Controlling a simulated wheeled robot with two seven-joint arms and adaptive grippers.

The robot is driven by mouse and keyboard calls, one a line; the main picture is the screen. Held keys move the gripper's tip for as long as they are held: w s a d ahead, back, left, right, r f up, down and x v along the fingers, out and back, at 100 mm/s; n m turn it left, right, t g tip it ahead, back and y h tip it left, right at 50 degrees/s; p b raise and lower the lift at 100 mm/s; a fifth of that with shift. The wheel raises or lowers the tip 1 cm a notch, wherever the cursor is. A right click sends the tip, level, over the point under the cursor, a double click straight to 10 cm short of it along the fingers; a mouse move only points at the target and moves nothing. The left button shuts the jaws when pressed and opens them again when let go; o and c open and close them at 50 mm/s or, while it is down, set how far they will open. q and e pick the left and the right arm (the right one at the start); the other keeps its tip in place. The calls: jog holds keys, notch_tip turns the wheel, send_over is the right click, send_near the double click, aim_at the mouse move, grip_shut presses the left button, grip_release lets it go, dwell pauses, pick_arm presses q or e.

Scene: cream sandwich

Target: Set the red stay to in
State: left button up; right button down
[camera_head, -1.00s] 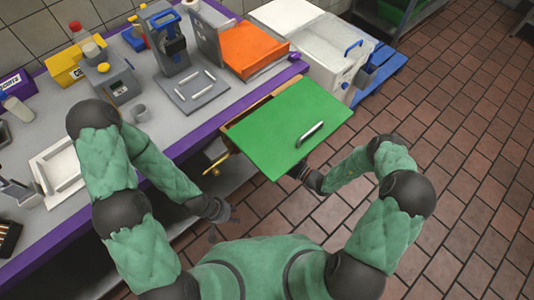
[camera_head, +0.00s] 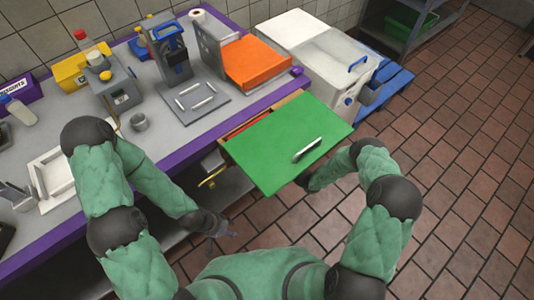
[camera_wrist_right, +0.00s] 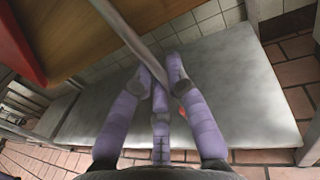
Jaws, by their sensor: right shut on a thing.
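A red strip (camera_head: 248,126) shows in the opening at the back left of a green board (camera_head: 285,140) with a metal handle (camera_head: 307,150). A red face (camera_wrist_right: 12,45) also shows at the upper left of the right wrist view; I cannot tell if it is the red stay. My right gripper (camera_wrist_right: 160,82), with purple fingers, is shut on a slanting grey bar (camera_wrist_right: 125,30). In the head view its fingers are hidden beneath the board. My left gripper (camera_head: 222,236) hangs open and empty near the counter's front, apart from the board.
The purple-edged counter (camera_head: 150,165) carries a grey machine (camera_head: 165,50), an orange-topped unit (camera_head: 255,62) and a white tray (camera_head: 52,180). A white chest (camera_head: 330,60) stands behind the board. A brass-coloured handle (camera_head: 212,178) sticks out left of it. Tiled floor (camera_head: 450,150) is free on the right.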

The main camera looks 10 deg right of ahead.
jog(key=shift+w+d+r, duration=0.15)
jog(key=shift+w+d, duration=0.05)
jog(key=shift+w, duration=0.1)
jog(key=c, duration=1.4)
grip_release()
jog(key=shift+c, duration=0.2)
jog(key=shift+o, duration=1.1)
jog(key=shift+a, duration=0.1)
jog(key=shift+s, duration=0.1)
jog(key=v, duration=1.2)
